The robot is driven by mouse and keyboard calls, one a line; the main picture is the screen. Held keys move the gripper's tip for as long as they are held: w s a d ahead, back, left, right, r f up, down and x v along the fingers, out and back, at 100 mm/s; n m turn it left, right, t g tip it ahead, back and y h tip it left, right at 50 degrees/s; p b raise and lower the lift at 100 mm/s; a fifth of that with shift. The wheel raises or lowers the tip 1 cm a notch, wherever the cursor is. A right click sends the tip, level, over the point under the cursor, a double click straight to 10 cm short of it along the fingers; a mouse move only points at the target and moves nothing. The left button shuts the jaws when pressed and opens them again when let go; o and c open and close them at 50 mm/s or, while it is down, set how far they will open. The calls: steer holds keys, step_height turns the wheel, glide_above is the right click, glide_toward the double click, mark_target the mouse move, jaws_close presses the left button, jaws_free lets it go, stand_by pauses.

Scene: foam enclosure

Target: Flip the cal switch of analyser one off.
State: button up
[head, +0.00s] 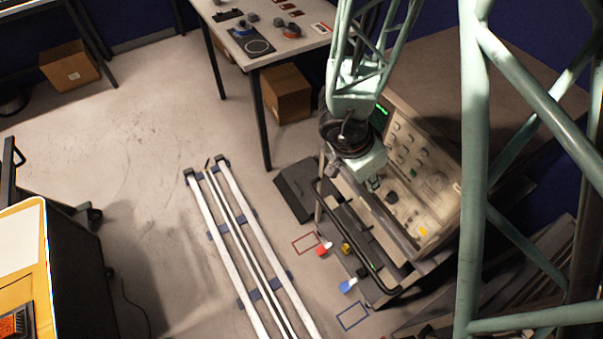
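A beige instrument (438,172) with a small green screen (379,112), rows of knobs and a yellow mark (423,231) stands on a dark cart right of centre. It is the only such instrument I see, and no label naming it analyser one is readable. The cal switch is too small to pick out. My arm comes down from the top and covers the panel's left part. My gripper (374,184) is at the arm's lower end, in front of the panel's lower left. Its fingers are mostly hidden and small, and I cannot tell whether it touches the panel.
The cart's black rail (345,222) runs along the instrument's front. Red (323,249) and blue (347,286) items lie by floor outlines. White floor rails (262,265) run left of the cart. A white table (268,40) stands behind. The left floor is mostly clear.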

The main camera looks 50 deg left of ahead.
steer(key=shift+b+x, duration=1.25)
steer(key=shift+x, duration=1.7)
steer(key=shift+d, duration=0.1)
steer(key=shift+c, duration=0.3)
jaws_close()
